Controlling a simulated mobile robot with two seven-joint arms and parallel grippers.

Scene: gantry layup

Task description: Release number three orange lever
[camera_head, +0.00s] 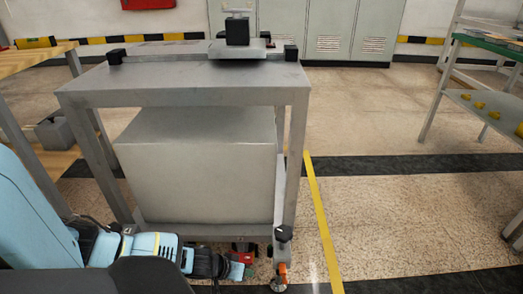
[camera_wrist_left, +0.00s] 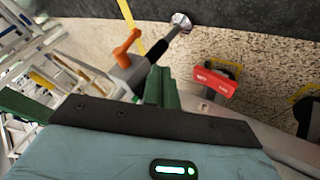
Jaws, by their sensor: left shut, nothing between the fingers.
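An orange lever (camera_head: 282,270) sits low at the near right leg of a grey metal cart (camera_head: 190,85). In the left wrist view the orange lever (camera_wrist_left: 127,48) stands up from a grey leg piece, just left of and beyond my fingertips. No number is readable on it. My left gripper (camera_head: 248,270) is low beside that leg, to the left of the lever. In the wrist view its green fingers (camera_wrist_left: 162,87) are shut and empty, and a gap to the lever seems to show. The right gripper is in neither view.
A red block with white lettering (camera_wrist_left: 215,82) is right of my fingers in the wrist view. A grey box (camera_head: 200,165) fills the space under the cart top. Open floor with a yellow line (camera_head: 322,220) lies to the right; a shelf rack (camera_head: 480,95) stands beyond.

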